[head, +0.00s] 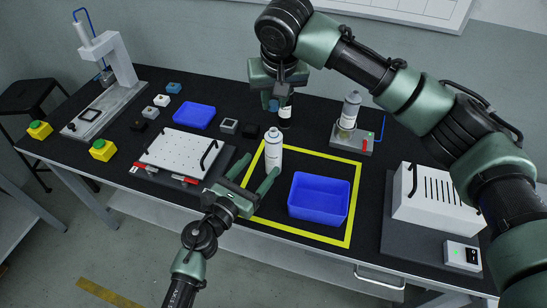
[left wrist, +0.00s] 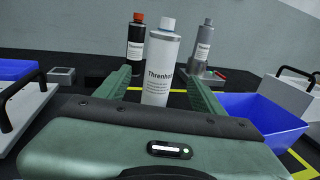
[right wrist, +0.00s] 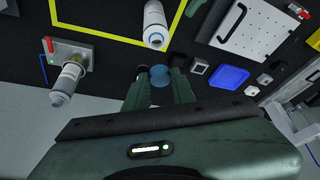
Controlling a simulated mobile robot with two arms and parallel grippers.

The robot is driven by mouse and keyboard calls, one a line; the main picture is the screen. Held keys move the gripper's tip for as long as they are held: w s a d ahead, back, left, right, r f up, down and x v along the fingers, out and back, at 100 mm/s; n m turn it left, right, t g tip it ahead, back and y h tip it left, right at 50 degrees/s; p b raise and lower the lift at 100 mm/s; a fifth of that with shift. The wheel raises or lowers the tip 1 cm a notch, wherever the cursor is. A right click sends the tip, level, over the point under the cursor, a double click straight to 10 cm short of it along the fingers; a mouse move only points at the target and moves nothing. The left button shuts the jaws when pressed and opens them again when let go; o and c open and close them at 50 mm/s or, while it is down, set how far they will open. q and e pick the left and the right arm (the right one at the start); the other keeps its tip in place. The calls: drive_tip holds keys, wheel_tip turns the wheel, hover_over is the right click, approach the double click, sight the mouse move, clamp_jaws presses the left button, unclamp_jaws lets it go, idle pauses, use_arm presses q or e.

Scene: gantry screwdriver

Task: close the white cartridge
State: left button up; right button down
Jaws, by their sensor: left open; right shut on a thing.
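The white cartridge (head: 273,152) stands upright inside the yellow square on the table. In the left wrist view it (left wrist: 160,70) rises between the fingers, its pale blue-grey top uncovered by anything I can make out. My left gripper (head: 260,167) is open, a finger on either side of it; contact cannot be told. My right gripper (head: 283,88) is above the table behind the white cartridge, shut on a small round blue cap (right wrist: 160,75). A black cartridge with a white label (head: 285,113) stands just below it; its top shows orange in the left wrist view (left wrist: 138,17).
A blue bin (head: 319,210) stands right of the white cartridge. A grey cartridge (head: 350,110) stands in a holder behind. A white perforated plate with a handle (head: 180,150) lies left. A white slotted box (head: 435,200) is at right. Small blocks and a blue tray (head: 194,115) lie behind left.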

use_arm(q)
drive_tip(key=x, duration=0.8)
clamp_jaws()
use_arm(e)
hover_over(274, 132)
drive_tip(key=shift+f, duration=2.5)
